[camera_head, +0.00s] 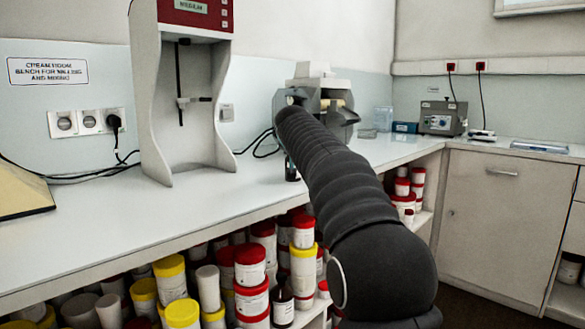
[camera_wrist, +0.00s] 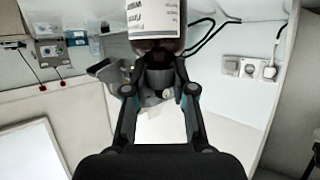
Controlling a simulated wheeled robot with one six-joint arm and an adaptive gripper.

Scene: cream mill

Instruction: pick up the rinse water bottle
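A dark brown bottle with a white label (camera_wrist: 155,18) shows upside down at the top of the wrist view. Its label print is too cropped to read fully. In the head view, a small dark part of a bottle (camera_head: 292,170) shows on the bench beside my arm, which hides the rest. My gripper (camera_wrist: 160,68) has its two fingers on either side of the bottle's dark neck end. I cannot tell whether the fingers touch it. My fingertips are hidden in the head view.
A tall grey mixer stand (camera_head: 188,90) is on the bench left of my arm. A grey machine (camera_head: 325,95) stands behind my arm. A small grey device (camera_head: 442,118) sits in the far corner. Several red- and yellow-lidded tubs (camera_head: 250,265) fill the shelf below.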

